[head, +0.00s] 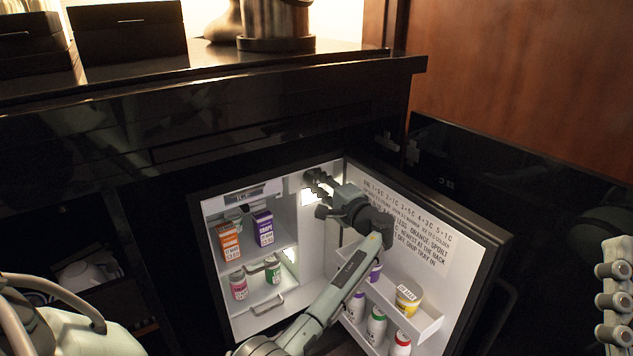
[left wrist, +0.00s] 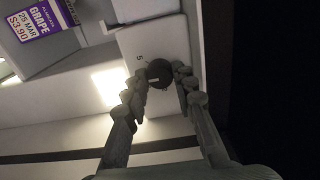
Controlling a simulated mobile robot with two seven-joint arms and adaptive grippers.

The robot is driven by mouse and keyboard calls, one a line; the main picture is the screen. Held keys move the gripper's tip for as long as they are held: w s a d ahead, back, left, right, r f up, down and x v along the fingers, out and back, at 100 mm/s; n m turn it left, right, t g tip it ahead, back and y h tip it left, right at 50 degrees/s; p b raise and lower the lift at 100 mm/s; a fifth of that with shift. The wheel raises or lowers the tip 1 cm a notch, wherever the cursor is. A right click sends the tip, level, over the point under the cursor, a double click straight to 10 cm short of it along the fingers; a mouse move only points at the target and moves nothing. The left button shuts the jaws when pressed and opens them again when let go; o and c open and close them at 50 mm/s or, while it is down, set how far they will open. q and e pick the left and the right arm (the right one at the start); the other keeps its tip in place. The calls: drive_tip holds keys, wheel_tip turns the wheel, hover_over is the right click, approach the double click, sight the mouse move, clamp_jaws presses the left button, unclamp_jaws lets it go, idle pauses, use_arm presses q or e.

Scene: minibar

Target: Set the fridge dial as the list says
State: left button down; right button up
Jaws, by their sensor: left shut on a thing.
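The fridge dial (left wrist: 160,73) is a dark round knob with a pale mark on a white housing. A printed 5 shows beside it; its other numbers are hidden or unreadable. My left gripper (left wrist: 162,85) is shut on the dial, a finger on each side. In the head view my left gripper (head: 318,182) reaches the upper back of the open fridge and hides the dial. The list (head: 408,222) is on the inner door; its top line reads about 1=9C, 2=7C, 3=5C, 4=3C, 5=1C. Part of my right gripper (head: 614,290) shows at the right edge.
The fridge door (head: 460,270) stands open to the right, with bottles and a yellow tub (head: 407,300) in its racks. Orange (head: 229,241) and purple (head: 263,228) cartons and two small jars stand on the left shelves. A dark counter (head: 200,62) overhangs the fridge.

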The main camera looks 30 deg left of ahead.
use_arm(q)
drive_tip(key=c, duration=1.2)
unclamp_jaws()
